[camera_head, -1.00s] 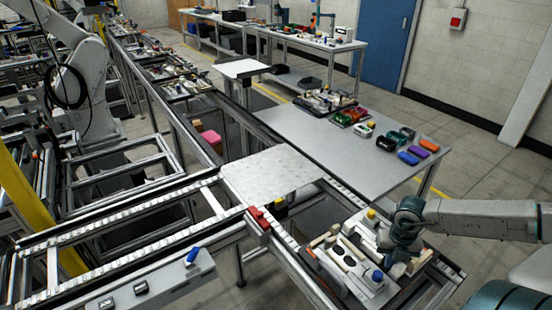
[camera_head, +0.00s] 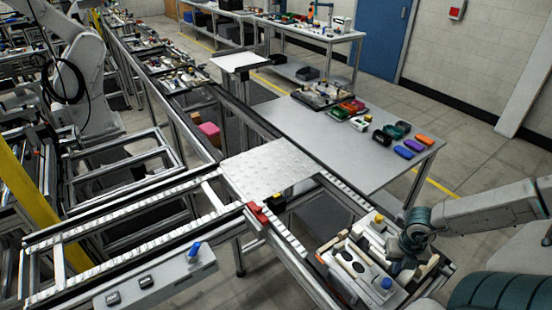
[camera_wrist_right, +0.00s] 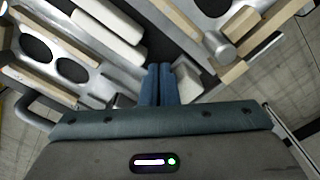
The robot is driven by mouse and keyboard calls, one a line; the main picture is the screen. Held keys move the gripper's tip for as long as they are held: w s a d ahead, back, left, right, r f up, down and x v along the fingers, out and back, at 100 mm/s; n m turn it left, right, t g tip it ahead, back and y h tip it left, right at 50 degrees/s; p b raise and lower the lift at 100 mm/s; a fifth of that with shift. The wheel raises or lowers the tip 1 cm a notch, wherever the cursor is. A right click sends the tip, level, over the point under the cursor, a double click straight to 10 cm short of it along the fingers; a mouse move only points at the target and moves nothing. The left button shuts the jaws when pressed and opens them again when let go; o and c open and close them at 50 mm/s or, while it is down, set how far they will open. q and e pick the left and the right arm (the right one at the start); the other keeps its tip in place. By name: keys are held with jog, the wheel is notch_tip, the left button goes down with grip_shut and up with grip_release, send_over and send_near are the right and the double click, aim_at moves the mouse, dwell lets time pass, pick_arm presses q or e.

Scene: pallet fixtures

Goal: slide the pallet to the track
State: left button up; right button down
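The pallet (camera_head: 352,270) is a light plate carrying white blocks, wooden bars, dark ovals, a blue knob and a yellow knob. It lies at the lower right of the head view, on the framed rail section. In the wrist view its plate (camera_wrist_right: 75,65) fills the upper part. My right gripper (camera_wrist_right: 162,85) has its two blue fingers together, among the pallet's blocks; whether they touch it is unclear. In the head view the right gripper (camera_head: 396,266) is at the pallet's right side, its fingertips hidden. The roller track (camera_head: 285,238) runs up-left from the pallet. My left gripper is out of view.
A red block (camera_head: 258,213) sits on the rail beside the studded metal plate (camera_head: 268,170). A control box (camera_head: 150,283) with a blue switch is at the lower left. A grey table (camera_head: 345,150) with several coloured parts stands behind the track.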

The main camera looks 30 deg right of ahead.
jog(key=shift+f, duration=0.2)
jog(key=shift+w+a+b, duration=0.1)
jog(key=shift+w+b, duration=0.35)
jog(key=shift+b, duration=0.15)
jog(key=shift+w, duration=0.1)
jog(key=shift+w+r, duration=0.1)
jog(key=shift+r, duration=0.05)
